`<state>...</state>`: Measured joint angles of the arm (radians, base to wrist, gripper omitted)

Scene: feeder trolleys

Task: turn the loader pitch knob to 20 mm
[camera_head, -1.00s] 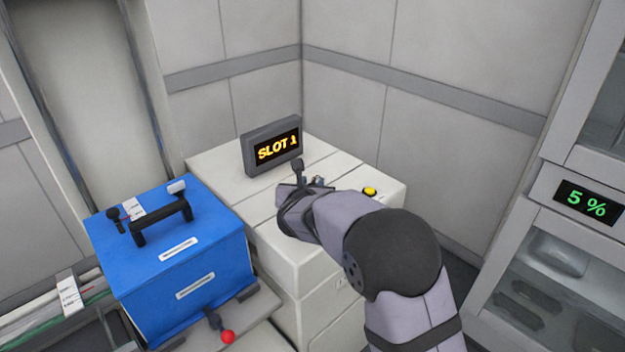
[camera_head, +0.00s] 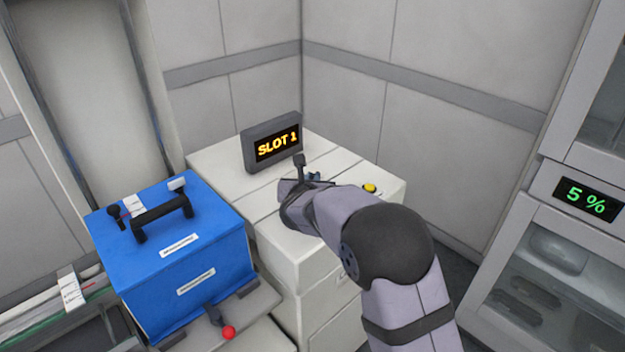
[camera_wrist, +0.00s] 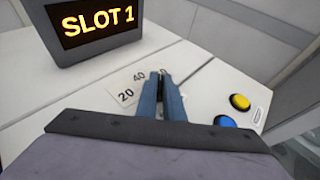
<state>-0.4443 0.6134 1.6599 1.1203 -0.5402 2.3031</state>
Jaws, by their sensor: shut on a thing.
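My gripper (camera_wrist: 161,84) points down onto the top of the white cabinet, with its two blue fingers close together. It is shut on the loader pitch knob, which the fingers almost wholly hide. A pale scale plate (camera_wrist: 116,86) lies beside the fingers, with "20" at the near left and "40" further back. The knob's pointer cannot be made out. In the head view my gripper (camera_head: 314,177) is small and partly covered by my wrist.
A display (camera_head: 272,142) reading "SLOT 1" stands behind and left of the gripper. A yellow button (camera_wrist: 240,102) and a blue button (camera_wrist: 224,121) lie to the right. A blue feeder trolley (camera_head: 205,245) with a black handle stands at left.

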